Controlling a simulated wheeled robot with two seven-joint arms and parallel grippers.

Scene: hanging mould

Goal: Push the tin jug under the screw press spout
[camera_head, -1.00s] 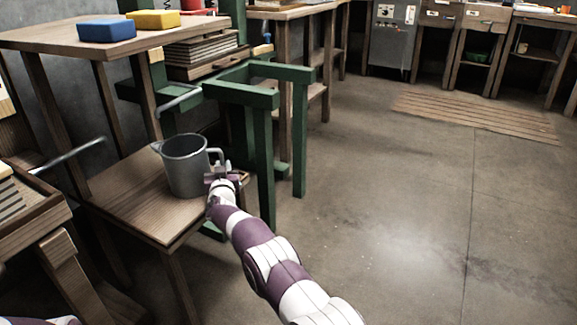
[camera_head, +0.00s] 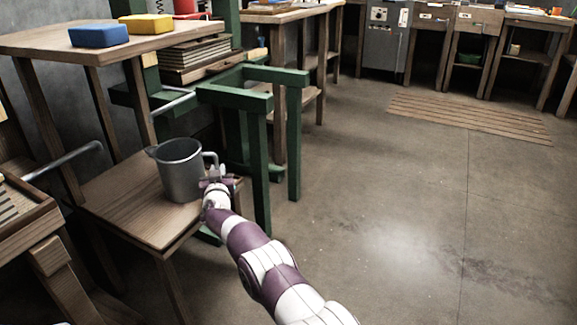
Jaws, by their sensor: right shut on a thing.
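The tin jug (camera_head: 178,172) is a grey metal jug standing upright on a low wooden stand (camera_head: 128,208). Its handle is on the right side and its lip points left. My right gripper (camera_head: 212,177) is at the handle, shut on it; the fingers are partly hidden. The screw press seems to be the green frame (camera_head: 258,150) behind and right of the jug, with stacked plates in it. A grey pipe (camera_head: 174,104) sticks out at its left, above and behind the jug; I cannot tell whether it is the spout. My left gripper is not in view.
A higher wooden table (camera_head: 60,42) at the back left holds a blue block (camera_head: 98,36) and a yellow block (camera_head: 146,23). A wooden tray bench (camera_head: 40,232) with a metal bar is at the left edge. The floor (camera_head: 390,210) to the right is clear.

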